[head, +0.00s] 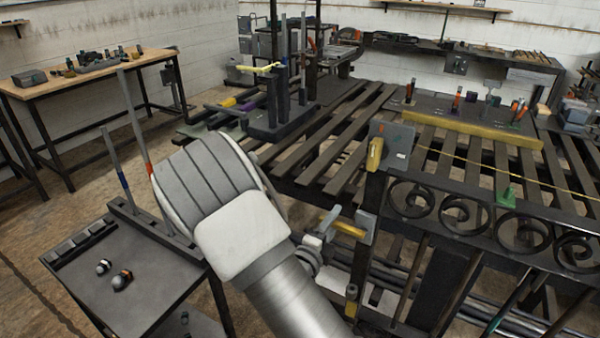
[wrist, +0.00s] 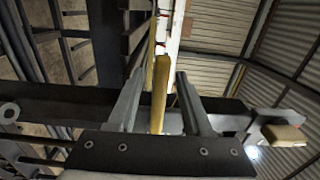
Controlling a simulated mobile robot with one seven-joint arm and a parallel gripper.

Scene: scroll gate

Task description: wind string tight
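My gripper (head: 330,225) is at the near left end of the scrollwork gate (head: 470,215), in front of a yellow bar (head: 349,229) by a grey plate. In the wrist view its two grey fingers (wrist: 160,80) stand apart, with a yellow bar (wrist: 160,95) between them. Gaps show on both sides, so the fingers do not seem to grip it. A thin yellow string (head: 480,165) runs above the gate from a grey plate (head: 398,140) with a yellow cleat-like piece (head: 375,154) towards the right edge. My arm hides part of the gate's left end.
A slatted bench (head: 345,130) lies behind the gate, with a yellow beam (head: 475,128) and tools on it. A dark cart (head: 125,265) with upright rods stands at the left. A yellow block (wrist: 284,134) on a bracket is right of my fingers in the wrist view.

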